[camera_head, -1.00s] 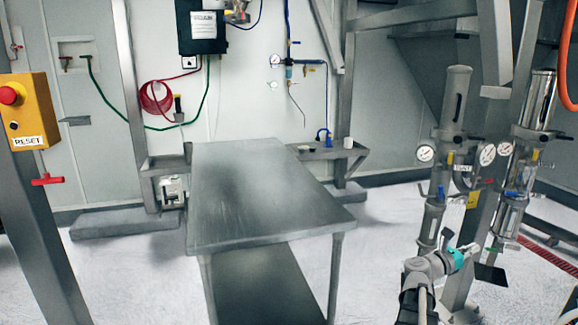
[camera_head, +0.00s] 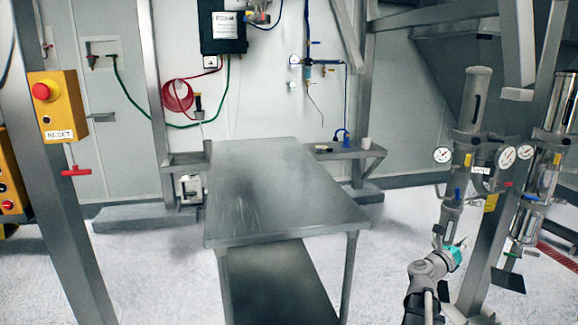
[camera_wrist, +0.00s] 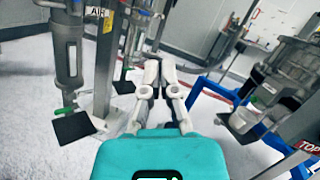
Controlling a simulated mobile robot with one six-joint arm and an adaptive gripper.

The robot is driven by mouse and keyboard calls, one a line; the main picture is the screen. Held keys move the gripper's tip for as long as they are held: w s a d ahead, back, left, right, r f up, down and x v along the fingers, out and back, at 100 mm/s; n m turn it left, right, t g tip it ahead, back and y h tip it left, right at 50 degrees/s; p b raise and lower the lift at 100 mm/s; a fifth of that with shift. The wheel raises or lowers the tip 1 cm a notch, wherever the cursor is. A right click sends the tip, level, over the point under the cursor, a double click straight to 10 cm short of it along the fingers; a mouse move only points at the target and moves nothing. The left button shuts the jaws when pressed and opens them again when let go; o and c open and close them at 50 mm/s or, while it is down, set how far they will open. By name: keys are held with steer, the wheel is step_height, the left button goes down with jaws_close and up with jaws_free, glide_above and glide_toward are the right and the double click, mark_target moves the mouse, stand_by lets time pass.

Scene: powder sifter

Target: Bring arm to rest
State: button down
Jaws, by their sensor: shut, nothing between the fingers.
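My arm shows at the lower right of the head view, with a grey and teal wrist (camera_head: 440,264) in front of the metal cylinders. My gripper (camera_wrist: 158,64) shows in the wrist view, with its two light fingers close together and shut. Nothing is held between them. It points into open space between a metal post on the left and a blue frame on the right. The fingertips are hidden or too small to make out in the head view.
A bare steel table (camera_head: 280,190) stands mid-view. Cylinders with gauges (camera_head: 463,150) stand close behind my arm. A post with a yellow reset box (camera_head: 58,105) is at left. In the wrist view, a blue frame (camera_wrist: 215,90) and a metal vessel (camera_wrist: 290,75) are at right.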

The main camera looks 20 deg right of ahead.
steer(key=w+a+f+n+t+y, duration=0.2)
steer(key=w+a+n+t+y, duration=0.75)
steer(key=w+a+n, duration=0.6)
steer(key=w+a+f+n+y, duration=0.2)
steer(key=a+f+n+y, duration=0.2)
steer(key=a+n, duration=0.4)
steer(key=w+a+f+n+g+y, duration=0.15)
steer(key=a+f+n+y, duration=0.3)
steer(key=a, duration=0.45)
steer(key=w+a+f+n+y, duration=0.2)
steer(key=a+f+n+y, duration=0.15)
steer(key=a+n, duration=0.45)
steer(key=s+a+f+n+g+h, duration=0.1)
steer(key=s+a+f+n+g, duration=0.3)
steer(key=s+a+n+g, duration=0.3)
steer(key=s+a+f+n+g, duration=0.4)
steer(key=s+a+f+n, duration=0.1)
steer(key=s+a, duration=0.35)
step_height(320, 180, up, 21)
steer(key=p, duration=2)
steer(key=shift+d+f, duration=0.15)
steer(key=shift+d, duration=0.15)
